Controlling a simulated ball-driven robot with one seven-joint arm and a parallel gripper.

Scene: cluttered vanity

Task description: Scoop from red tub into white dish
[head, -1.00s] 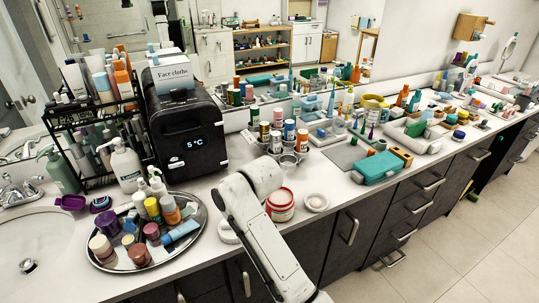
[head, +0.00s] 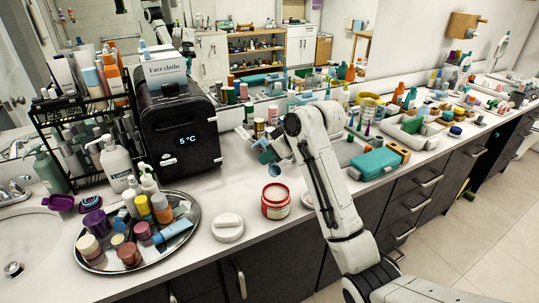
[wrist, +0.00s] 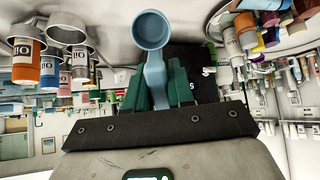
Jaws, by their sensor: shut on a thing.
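The red tub (head: 275,201) stands open on the counter, with pale contents showing at its top. My gripper (wrist: 158,78) has green fingers shut on the handle of a blue scoop (wrist: 150,30). In the head view the scoop's round bowl (head: 274,170) shows just beyond the tub, apparently above the counter.
A silver tray (head: 86,262) of bottles and jars is further left. A black cooler (head: 180,140) stands behind. A teal case (head: 375,163) lies right of my arm. Bare counter surrounds the lid.

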